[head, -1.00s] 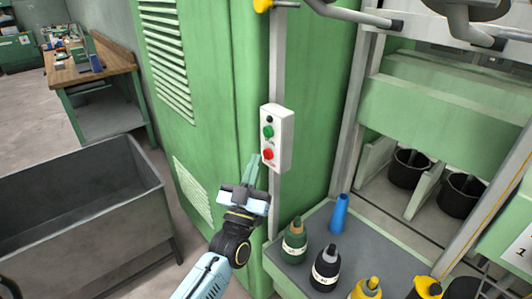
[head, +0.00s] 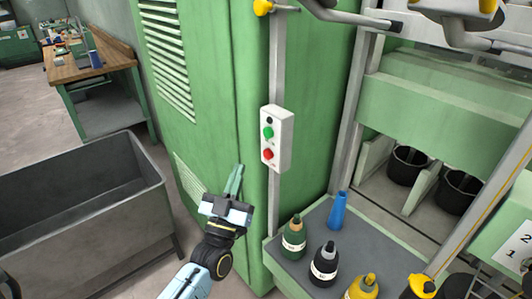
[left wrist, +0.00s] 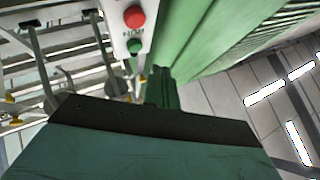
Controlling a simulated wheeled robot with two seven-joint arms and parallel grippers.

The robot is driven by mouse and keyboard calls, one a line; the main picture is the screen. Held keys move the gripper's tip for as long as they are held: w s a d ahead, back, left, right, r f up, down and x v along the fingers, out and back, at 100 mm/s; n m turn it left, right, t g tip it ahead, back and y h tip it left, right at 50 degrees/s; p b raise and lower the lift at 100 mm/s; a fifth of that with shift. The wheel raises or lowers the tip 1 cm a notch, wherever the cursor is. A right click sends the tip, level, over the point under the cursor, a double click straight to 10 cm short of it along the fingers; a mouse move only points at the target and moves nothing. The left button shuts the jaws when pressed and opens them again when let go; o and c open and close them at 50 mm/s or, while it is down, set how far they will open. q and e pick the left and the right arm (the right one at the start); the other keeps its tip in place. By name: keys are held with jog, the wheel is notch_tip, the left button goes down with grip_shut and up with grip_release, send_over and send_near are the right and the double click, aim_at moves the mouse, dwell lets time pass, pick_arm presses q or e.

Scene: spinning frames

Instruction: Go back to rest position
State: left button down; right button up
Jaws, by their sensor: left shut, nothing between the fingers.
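My left gripper (head: 236,180) is shut and empty in the head view, its fingertips pointing up in front of the green cabinet. It is to the left of and below the white control box (head: 277,138) and apart from it. The box carries a green button (head: 268,132) and a red button (head: 268,154). In the left wrist view the shut fingers (left wrist: 163,88) show, with the control box (left wrist: 127,30) beyond them. My right gripper is in neither view.
A green cabinet (head: 215,110) stands behind my left gripper. A grey metal bin (head: 90,215) is at the left. A workbench (head: 95,70) is at the back left.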

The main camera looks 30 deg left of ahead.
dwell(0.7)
pick_arm(q)
jog(key=s+d+f+m+g+h+b, duration=0.1)
jog(key=s+d+f+g, duration=0.2)
jog(key=f, duration=1)
jog(key=s+f+m+g+h, duration=0.15)
jog(key=f+g, duration=0.35)
jog(key=f, duration=0.7)
jog(key=s+d+f+m+g+h+b, duration=0.1)
jog(key=s+d+f+g+h, duration=0.2)
jog(key=f, duration=1)
jog(key=s+f+g+y+b, duration=0.1)
jog(key=s+f+g, duration=0.5)
jog(key=s+f, duration=0.8)
jog(key=s+f+g, duration=0.3)
jog(key=s+f, duration=0.1)
jog(key=s, duration=0.6)
jog(key=s+a+f+g+b, duration=0.1)
jog(key=s+f+g, duration=0.3)
jog(key=s, duration=0.6)
jog(key=shift+s+a+m+y, duration=0.25)
jog(key=shift+s+m+y, duration=0.1)
jog(key=shift+s+y, duration=0.1)
jog(key=shift+w, duration=0.15)
